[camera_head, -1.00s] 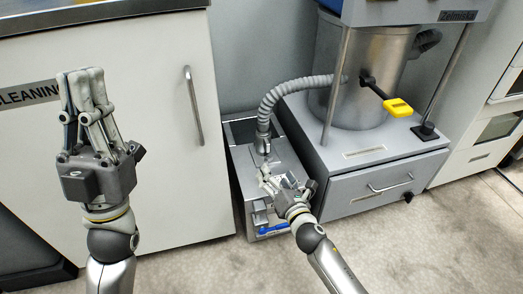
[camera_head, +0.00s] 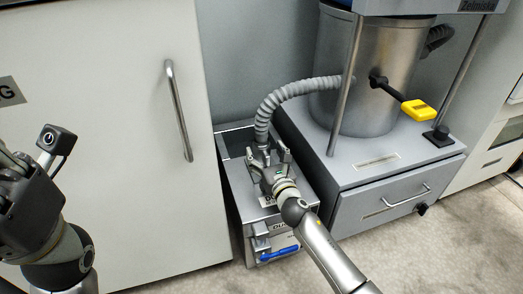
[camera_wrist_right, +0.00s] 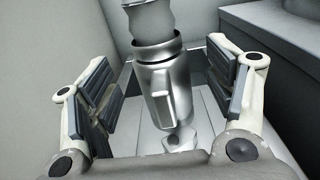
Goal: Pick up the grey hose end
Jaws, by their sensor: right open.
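The grey corrugated hose (camera_head: 286,92) curves from the steel drum down to the metal box at the centre. Its end has a shiny metal coupling, seen upright in the right wrist view (camera_wrist_right: 158,90), standing on or just over the box top; its foot is partly hidden. My right gripper (camera_head: 264,156) is at the hose end in the head view. In the wrist view its open fingers (camera_wrist_right: 166,98) stand on either side of the coupling, with gaps on both sides. My left gripper (camera_head: 20,190) is at the left edge, partly cut off, with its fingertips out of frame.
The metal box (camera_head: 234,200) has a blue-handled valve (camera_head: 280,252) at its front. A grey machine base with a drawer (camera_head: 385,205) stands close on the right, bearing the steel drum (camera_head: 345,75) and a yellow-handled lever (camera_head: 418,112). A white cabinet (camera_head: 110,130) is on the left.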

